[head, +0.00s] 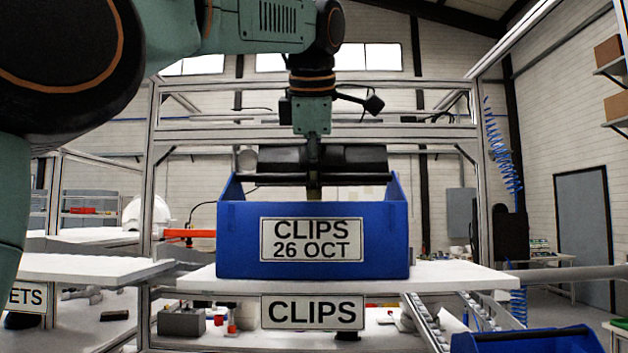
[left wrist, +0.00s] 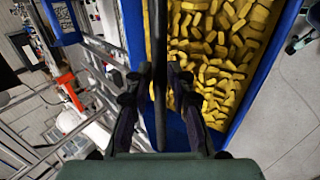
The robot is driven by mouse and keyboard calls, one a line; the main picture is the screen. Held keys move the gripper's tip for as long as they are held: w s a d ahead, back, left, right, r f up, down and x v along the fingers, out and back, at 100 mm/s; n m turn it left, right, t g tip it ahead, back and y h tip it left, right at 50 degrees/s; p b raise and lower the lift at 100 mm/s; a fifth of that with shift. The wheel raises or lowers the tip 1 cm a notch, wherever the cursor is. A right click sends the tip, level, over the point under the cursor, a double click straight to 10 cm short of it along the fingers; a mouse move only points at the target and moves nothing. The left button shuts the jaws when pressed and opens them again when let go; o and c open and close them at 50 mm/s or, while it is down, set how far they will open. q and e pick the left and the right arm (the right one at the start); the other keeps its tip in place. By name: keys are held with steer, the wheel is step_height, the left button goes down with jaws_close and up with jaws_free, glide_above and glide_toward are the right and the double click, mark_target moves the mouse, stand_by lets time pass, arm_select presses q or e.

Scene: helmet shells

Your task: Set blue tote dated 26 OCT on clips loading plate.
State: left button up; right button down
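The blue tote (head: 236,245) has a white label reading CLIPS 26 OCT and a dark bar handle (head: 260,179) across its top. It looks level, on or barely above the white loading plate (head: 455,276) whose front sign (head: 313,312) reads CLIPS; a small gap underneath cannot be ruled out. My left gripper (head: 314,185) comes down from above onto the middle of the bar. In the left wrist view, the left gripper's fingers (left wrist: 160,75) close on both sides of the bar. Yellow pieces (left wrist: 215,60) fill the tote (left wrist: 266,75). My right gripper is in neither view.
Another white plate (head: 85,268), with a sign ending in ETS (head: 26,297), stands at the left. A second blue tote (head: 525,342) shows at the bottom right. Aluminium frame posts (head: 147,180) flank the plate. Small parts lie on a lower shelf.

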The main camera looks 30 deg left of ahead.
arm_select(q)
steer(key=shift+o, duration=1.4)
steer(key=shift+s, duration=0.1)
steer(key=shift+f, duration=0.1)
steer(key=v, duration=0.7)
steer(key=shift+r, duration=0.3)
steer(key=shift+s+f, duration=0.1)
steer(key=shift+s, duration=0.1)
